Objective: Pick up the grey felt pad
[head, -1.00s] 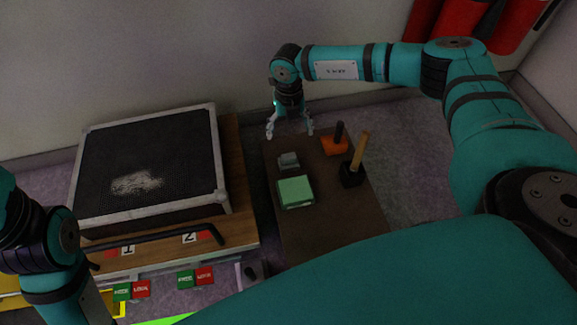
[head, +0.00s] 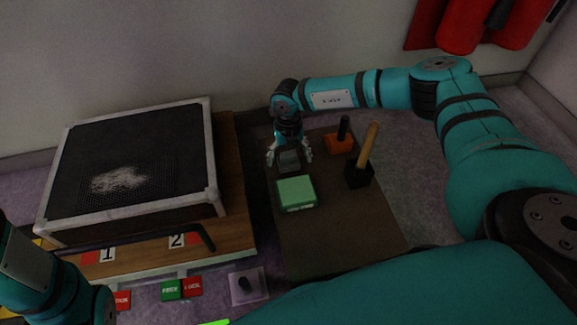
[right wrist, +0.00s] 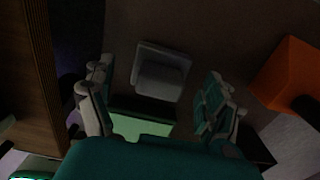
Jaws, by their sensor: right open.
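The grey felt pad (head: 289,160) is a small grey block on the brown table (head: 335,235), just behind the green block. In the right wrist view the grey pad (right wrist: 161,72) lies between the two fingers, with a raised smaller part on top. My right gripper (head: 289,157) is open and over the pad, its fingers on either side of it. It also shows open in the right wrist view (right wrist: 155,105), and the fingers look apart from the pad. My left arm shows at the lower left of the head view, but its gripper is out of view.
A green block (head: 296,193) is close in front of the pad. An orange block with a dark handle (head: 339,144) and a black block with a wooden handle (head: 358,175) stand to the right. A framed mesh panel (head: 130,170) lies on the wooden bench at left.

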